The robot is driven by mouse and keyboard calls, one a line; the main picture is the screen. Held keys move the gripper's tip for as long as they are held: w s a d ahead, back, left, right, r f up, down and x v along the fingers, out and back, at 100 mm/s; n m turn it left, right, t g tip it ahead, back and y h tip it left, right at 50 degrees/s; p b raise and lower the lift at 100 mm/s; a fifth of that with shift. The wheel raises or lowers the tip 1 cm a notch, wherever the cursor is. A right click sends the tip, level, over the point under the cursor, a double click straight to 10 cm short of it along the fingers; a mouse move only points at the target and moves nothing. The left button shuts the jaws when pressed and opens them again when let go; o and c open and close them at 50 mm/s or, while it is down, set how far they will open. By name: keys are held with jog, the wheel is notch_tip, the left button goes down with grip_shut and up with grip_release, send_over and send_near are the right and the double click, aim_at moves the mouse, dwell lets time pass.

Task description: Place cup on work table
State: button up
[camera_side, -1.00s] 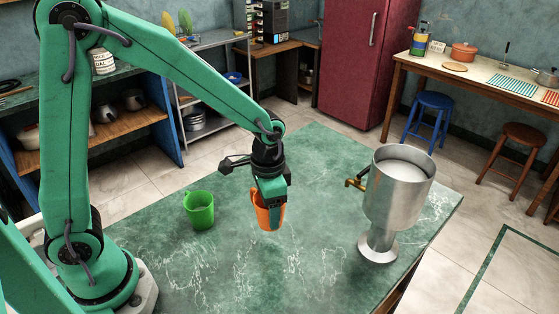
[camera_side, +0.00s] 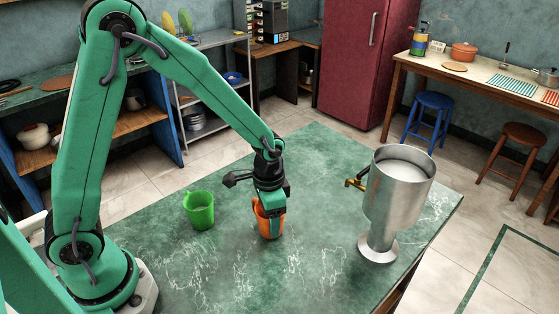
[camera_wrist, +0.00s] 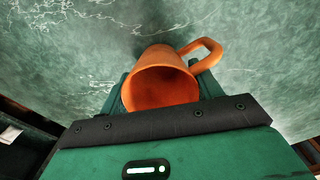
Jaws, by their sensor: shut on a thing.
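An orange cup (camera_side: 270,224) is upright in my gripper (camera_side: 271,209), at or very near the green marbled work table (camera_side: 310,180). Whether its base touches the table I cannot tell for sure. In the wrist view the orange cup (camera_wrist: 163,88) sits between the two jaws of my gripper (camera_wrist: 163,93), its handle pointing to the upper right. Its opening faces the camera, and it looks empty. The jaws are shut on its sides and hide part of it.
A green cup (camera_side: 200,210) stands on the table left of the orange cup. A metal dispenser (camera_side: 398,195) with a brass tap (camera_side: 356,184) stands to the right. The table between the orange cup and the dispenser is clear.

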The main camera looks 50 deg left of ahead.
jog(key=shift+f, duration=0.15)
jog(key=o, duration=1)
jog(key=shift+r, duration=0.2)
notch_tip(320, 180, up, 12)
dwell(0.7)
